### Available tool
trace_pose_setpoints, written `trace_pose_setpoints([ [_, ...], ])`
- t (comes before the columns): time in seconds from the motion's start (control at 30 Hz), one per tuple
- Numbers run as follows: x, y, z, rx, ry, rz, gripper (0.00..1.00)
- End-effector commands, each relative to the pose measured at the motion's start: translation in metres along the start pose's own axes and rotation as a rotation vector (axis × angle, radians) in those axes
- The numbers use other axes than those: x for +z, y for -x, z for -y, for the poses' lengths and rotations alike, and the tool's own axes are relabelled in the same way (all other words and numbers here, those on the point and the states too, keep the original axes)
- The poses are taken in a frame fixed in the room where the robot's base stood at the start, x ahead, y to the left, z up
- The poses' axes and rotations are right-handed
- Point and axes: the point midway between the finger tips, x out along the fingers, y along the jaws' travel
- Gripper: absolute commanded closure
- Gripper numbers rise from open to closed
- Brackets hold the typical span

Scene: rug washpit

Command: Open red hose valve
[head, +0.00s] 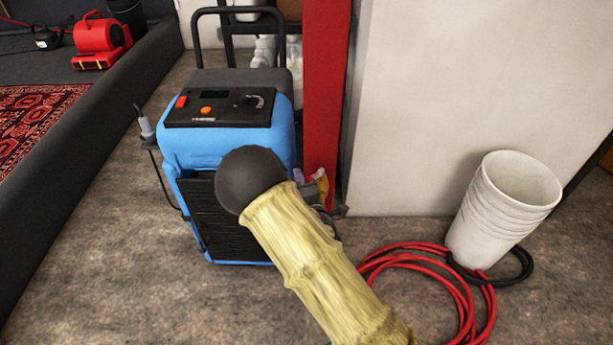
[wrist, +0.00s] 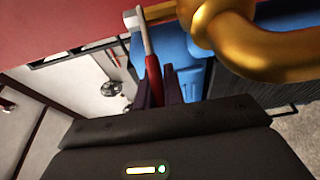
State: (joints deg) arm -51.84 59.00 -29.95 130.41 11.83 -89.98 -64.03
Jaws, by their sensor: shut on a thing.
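The red-gripped valve lever (wrist: 153,72) shows in the wrist view. Its bare metal arm runs up to a pale block at the top, beside a thick brass pipe (wrist: 265,48). My gripper (wrist: 160,80) is shut on the red lever, with a dark purple finger on either side of it. In the head view, brass fittings (head: 321,187) show low beside the foot of a red post (head: 325,95). My forearm hides most of my gripper and the lever there.
A blue machine (head: 225,140) stands close left of the valve. White stacked buckets (head: 503,205) and a coiled red hose (head: 462,292) sit on the floor to the right, by a pale wall (head: 460,90). Open floor lies at front left.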

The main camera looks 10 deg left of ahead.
Motion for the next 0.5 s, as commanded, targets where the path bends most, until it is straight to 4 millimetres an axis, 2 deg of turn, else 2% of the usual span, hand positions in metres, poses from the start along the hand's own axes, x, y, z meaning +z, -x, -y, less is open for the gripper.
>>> trace_pose_setpoints([
  [0.37, -0.0003, 0.0003, 0.0009, -0.002, 0.001, -0.003, 1.0],
  [0.4, -0.0002, 0.0003, 0.0009, -0.002, 0.001, -0.003, 0.84],
  [0.5, -0.0002, 0.0002, 0.0007, -0.002, 0.001, -0.003, 0.68],
])
